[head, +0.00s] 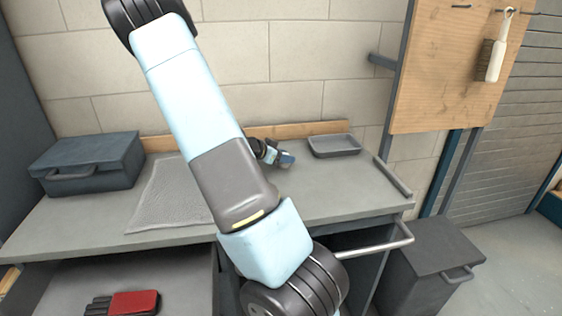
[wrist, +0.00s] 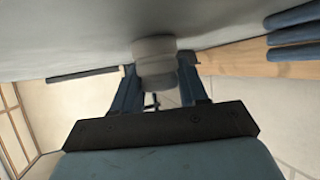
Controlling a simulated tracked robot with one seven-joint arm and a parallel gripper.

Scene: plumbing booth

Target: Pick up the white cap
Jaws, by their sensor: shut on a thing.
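The white cap (wrist: 155,62) is a short, round, pale grey-white piece with a wider band, seen between my fingertips in the wrist view. My gripper (wrist: 158,74) is shut on it, with one dark finger on each side. The cap is close to the grey worktop surface; I cannot tell whether it touches it. In the head view my gripper (head: 283,160) is low over the bench, partly behind my arm, and I cannot make out the cap there.
On the grey bench (head: 330,190), a shallow grey tray (head: 335,152) stands right of my gripper. A light mesh mat (head: 165,200) and a blue-grey toolbox (head: 88,170) are at left. A wooden strip (head: 305,130) runs along the back. Bare bench lies at front right.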

